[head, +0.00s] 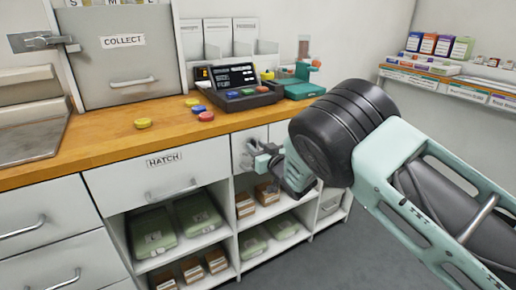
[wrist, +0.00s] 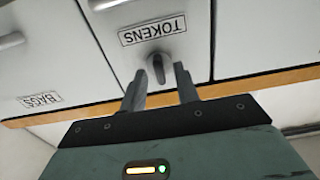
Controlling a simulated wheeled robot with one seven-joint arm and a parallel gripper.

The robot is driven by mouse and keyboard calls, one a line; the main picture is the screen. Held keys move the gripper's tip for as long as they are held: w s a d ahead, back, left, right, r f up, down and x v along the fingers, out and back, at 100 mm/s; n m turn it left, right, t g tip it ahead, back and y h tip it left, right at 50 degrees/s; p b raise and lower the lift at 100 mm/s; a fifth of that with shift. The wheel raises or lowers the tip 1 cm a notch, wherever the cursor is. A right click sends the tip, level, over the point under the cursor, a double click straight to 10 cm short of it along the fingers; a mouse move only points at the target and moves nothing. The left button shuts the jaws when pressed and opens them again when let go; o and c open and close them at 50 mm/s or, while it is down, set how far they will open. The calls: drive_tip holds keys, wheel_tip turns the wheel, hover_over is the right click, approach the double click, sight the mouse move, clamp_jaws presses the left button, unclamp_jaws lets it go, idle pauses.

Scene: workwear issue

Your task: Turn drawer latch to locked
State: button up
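The drawer latch (wrist: 158,68) is a small grey knob on a white drawer front. It stands just below the TOKENS label (wrist: 153,34), which reads upside down in the wrist view. My gripper (wrist: 160,82) is open, its two fingers pointing at the drawer front, with the latch showing between and just beyond their tips. I cannot tell whether either finger touches it. In the head view my gripper (head: 259,157) is at the white drawer front (head: 239,143) under the counter, and the latch cannot be made out clearly there.
The HATCH drawer (head: 150,182) is to the left, above shelves with green packs (head: 152,233) and brown boxes (head: 245,206). A wooden counter (head: 85,152) runs above, bearing coloured discs (head: 143,123), a button console (head: 240,95) and a COLLECT cabinet (head: 118,65). The BAGS label (wrist: 40,99) shows nearby.

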clamp_jaws()
drive_tip(key=shift+n, duration=0.3)
drive_tip(key=shift+s+a+f+n+b, duration=0.1)
drive_tip(key=shift+n+b, duration=2.7)
drive_tip(key=shift+n, duration=1.5)
drive_tip(key=shift+s+a+f+n+b, duration=0.1)
drive_tip(key=shift+n+b, duration=2.7)
drive_tip(key=shift+n, duration=1.5)
drive_tip(key=shift+w, duration=0.1)
